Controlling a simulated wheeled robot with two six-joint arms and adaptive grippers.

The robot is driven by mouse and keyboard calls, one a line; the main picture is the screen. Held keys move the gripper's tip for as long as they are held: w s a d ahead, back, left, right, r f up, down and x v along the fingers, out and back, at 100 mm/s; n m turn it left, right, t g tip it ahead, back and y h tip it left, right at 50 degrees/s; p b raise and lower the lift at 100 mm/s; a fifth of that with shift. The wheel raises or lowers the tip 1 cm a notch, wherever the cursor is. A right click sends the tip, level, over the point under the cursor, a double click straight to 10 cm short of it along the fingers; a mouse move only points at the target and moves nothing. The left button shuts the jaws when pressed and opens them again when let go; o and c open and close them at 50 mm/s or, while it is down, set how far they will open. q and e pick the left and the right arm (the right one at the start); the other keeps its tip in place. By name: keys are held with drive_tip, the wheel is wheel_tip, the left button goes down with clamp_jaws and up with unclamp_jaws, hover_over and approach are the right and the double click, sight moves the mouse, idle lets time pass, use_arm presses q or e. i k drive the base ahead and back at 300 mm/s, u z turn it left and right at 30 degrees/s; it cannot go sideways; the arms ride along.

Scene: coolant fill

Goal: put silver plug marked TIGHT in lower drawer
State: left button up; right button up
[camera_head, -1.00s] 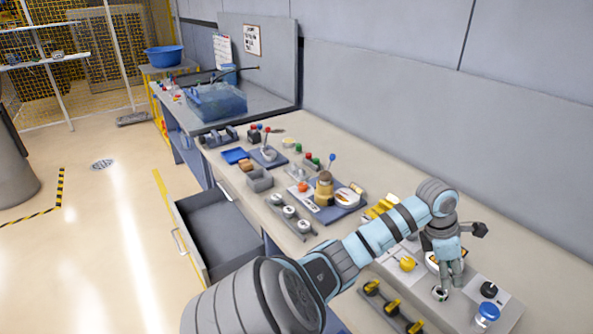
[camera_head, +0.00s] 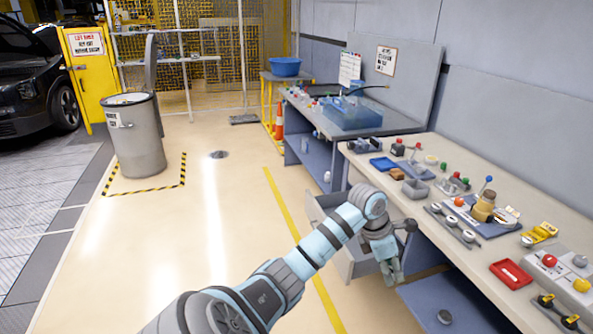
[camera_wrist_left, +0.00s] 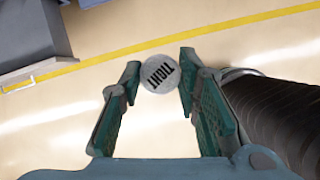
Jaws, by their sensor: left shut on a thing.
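My left gripper (camera_head: 391,279) hangs pointing down beside the workbench's front edge, in front of the open drawer. In the left wrist view its two fingers (camera_wrist_left: 160,85) are on either side of a round silver plug (camera_wrist_left: 160,74), whose face reads TIGHT. The plug is held, with the floor behind it. In the head view the plug is too small to make out. The grey drawer (camera_head: 359,263) is pulled out from under the bench, partly hidden behind my left arm. My right gripper is not in view.
The workbench (camera_head: 467,207) carries small trays, knobs and a red holder (camera_head: 511,273). A grey bin (camera_head: 139,143) stands at left. The floor between is clear.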

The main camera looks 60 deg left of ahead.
sight(352, 250)
drive_tip(key=u, duration=0.8)
drive_tip(key=i, duration=0.35)
drive_tip(key=u, duration=0.7)
drive_tip(key=i, duration=1.65)
drive_tip(key=z, duration=0.7)
